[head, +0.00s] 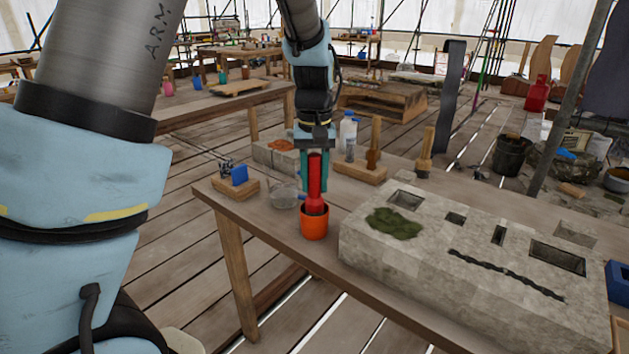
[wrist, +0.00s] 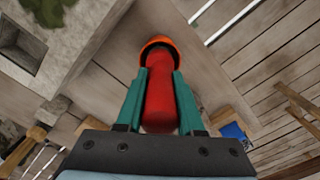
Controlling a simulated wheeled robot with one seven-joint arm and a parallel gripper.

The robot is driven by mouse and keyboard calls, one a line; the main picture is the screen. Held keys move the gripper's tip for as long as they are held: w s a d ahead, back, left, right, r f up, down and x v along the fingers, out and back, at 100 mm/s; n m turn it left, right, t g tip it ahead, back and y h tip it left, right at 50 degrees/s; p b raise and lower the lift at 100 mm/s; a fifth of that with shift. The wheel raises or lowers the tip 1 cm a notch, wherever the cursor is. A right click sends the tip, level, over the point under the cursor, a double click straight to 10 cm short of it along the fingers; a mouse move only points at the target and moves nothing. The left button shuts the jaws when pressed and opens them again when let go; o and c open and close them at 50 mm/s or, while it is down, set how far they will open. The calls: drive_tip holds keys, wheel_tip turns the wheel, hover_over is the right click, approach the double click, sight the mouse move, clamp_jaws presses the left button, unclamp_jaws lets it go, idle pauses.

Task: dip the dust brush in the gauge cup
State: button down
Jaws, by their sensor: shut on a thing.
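My gripper (head: 314,172) is shut on the dust brush (head: 315,185), which has a red handle and is held upright. The gauge cup (head: 314,226) is a small orange cup on the near edge of the table. The brush's lower end is at the cup's mouth, and its tip is hidden by the cup's wall. In the wrist view, the green fingers (wrist: 160,100) grip both sides of the red brush (wrist: 160,95), with the orange cup rim (wrist: 158,44) showing beyond it. I cannot tell how deep the tip sits.
A large stone block (head: 470,255) with square recesses and a moss patch stands right of the cup. A glass bowl (head: 284,195) and a wooden block with a blue piece (head: 238,176) are left. Wooden tool stands (head: 362,172) and a bottle (head: 348,135) are behind.

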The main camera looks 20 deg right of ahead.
sight(315, 154)
drive_tip(key=shift+r+p, duration=3.85)
drive_tip(key=shift+r, duration=1.05)
